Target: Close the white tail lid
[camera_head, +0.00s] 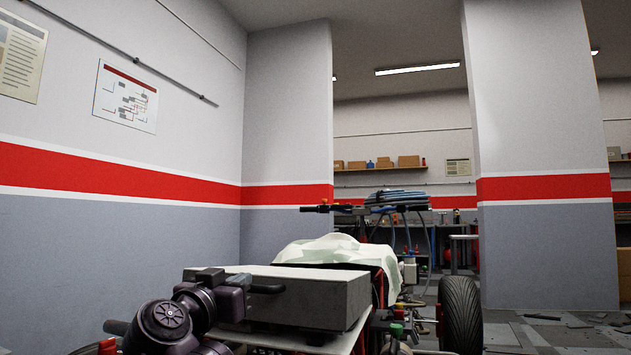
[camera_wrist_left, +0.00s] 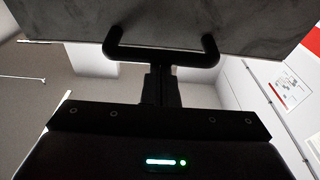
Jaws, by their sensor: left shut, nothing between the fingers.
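The tail lid (camera_head: 318,298) shows in the head view as a pale grey-white, box-shaped block at the back of the quad. It lies about level; I cannot tell whether it is fully shut. In the left wrist view its dark grey face (camera_wrist_left: 210,28) fills the top, with a black bar handle (camera_wrist_left: 190,60) on it. My left gripper (camera_head: 240,281) is at the lid's near left end, by the handle. In the left wrist view its fingers (camera_wrist_left: 161,84) are shut with nothing between them, their tips close to the handle; contact is unclear. My right gripper is not in view.
A pale plate (camera_head: 345,343) lies under the lid. Beyond it are a white cover (camera_head: 335,251), handlebars (camera_head: 345,209) and a black wheel (camera_head: 461,313) at right. A grey pillar (camera_head: 540,150) stands at the right. Loose pieces lie on the floor there.

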